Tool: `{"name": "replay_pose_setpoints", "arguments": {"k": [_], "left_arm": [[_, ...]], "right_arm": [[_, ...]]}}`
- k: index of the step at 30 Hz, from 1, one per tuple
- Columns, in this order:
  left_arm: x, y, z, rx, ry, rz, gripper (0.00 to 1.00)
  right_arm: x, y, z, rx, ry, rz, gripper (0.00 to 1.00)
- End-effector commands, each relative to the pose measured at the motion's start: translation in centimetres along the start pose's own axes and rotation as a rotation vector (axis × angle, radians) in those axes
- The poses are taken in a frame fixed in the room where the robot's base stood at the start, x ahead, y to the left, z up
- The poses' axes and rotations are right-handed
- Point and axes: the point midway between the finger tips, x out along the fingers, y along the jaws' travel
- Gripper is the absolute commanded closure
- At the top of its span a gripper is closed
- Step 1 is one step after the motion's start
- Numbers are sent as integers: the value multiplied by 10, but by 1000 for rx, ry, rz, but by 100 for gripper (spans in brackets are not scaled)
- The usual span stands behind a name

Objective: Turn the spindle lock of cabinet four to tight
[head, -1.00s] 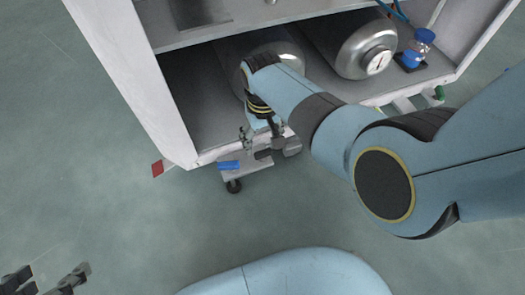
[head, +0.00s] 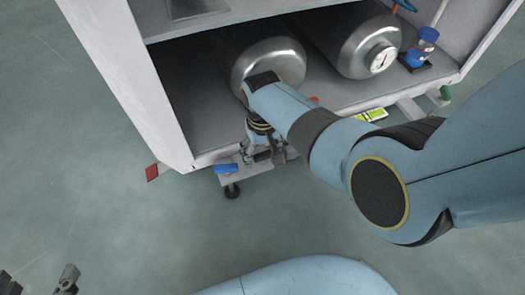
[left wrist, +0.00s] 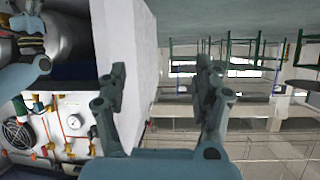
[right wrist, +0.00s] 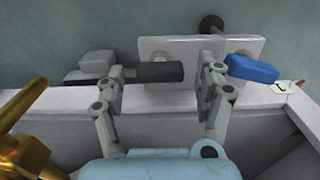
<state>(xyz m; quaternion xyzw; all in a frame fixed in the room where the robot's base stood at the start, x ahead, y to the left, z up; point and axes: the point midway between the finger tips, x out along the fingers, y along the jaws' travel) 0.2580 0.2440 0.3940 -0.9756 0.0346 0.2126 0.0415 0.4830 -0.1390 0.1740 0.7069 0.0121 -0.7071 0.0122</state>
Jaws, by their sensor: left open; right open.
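My right gripper (head: 264,156) is at the cabinet's (head: 130,85) lower front edge, over a pale plate with a caster. In the right wrist view my right gripper (right wrist: 163,75) is open. A short black cylinder (right wrist: 160,72), in line with a grey block (right wrist: 98,64), lies between or just beyond its fingertips; contact is unclear. A blue handle (right wrist: 250,68), also in the head view (head: 226,168), is just right of the right finger. I cannot tell which part is the spindle lock. My left gripper (head: 38,286) is open and empty, away from the cabinet.
Two metal gas cylinders (head: 268,60) (head: 365,45) lie in the cabinet. A brass valve (right wrist: 25,130) is near my right gripper. A gauge panel (left wrist: 75,122) shows in the left wrist view. The left floor is clear.

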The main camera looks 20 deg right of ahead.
Motion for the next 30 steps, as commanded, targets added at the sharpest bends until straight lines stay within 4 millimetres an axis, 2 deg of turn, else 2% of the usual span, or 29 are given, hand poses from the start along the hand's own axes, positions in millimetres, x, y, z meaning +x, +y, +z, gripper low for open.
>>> {"name": "replay_pose_setpoints", "arguments": {"k": [4, 17, 26, 27, 29, 30], "left_arm": [[0, 0, 0, 0, -1, 0, 33], [0, 0, 0, 0, -1, 0, 33], [-2, 0, 5, -3, -30, 0, 33], [-4, 0, 9, -5, -48, 0, 33], [-15, 2, 31, -11, -119, 0, 33], [-13, 1, 29, -11, -130, 0, 33]], "right_arm": [[0, 0, 0, 0, 0, 0, 30], [0, 0, 0, 0, 0, 0, 85], [-1, 0, 0, 42, 0, 0, 85], [-2, 0, 0, 58, 0, 0, 85], [-2, 0, 0, 88, 0, 0, 85], [-2, 0, -1, 111, 1, 0, 85]]}}
